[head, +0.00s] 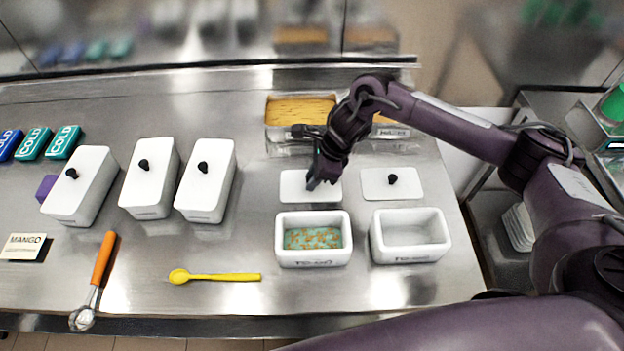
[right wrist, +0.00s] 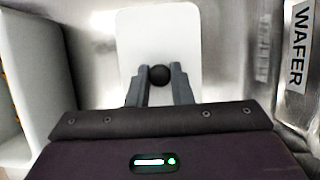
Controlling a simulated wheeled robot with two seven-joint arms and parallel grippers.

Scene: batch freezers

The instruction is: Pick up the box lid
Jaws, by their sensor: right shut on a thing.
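A flat white box lid (head: 293,187) lies on the steel counter, just behind an open white box (head: 313,256) with teal and orange contents. My right gripper (head: 314,183) is over this lid; in the right wrist view the gripper (right wrist: 159,76) is shut on the black knob (right wrist: 159,73) of the lid (right wrist: 158,30). In the head view the knob is hidden by the gripper. A second white lid (head: 392,184) with a black knob lies to the right, behind an empty open white box (head: 410,252). My left gripper is not in view.
Several lidded white boxes (head: 205,205) stand at the left. A wafer-filled container (head: 299,110) stands behind the held lid. A yellow spoon (head: 215,277), an orange-handled scoop (head: 103,258) and a mango sign (head: 24,246) lie in front. COLD packs (head: 64,142) sit at far left.

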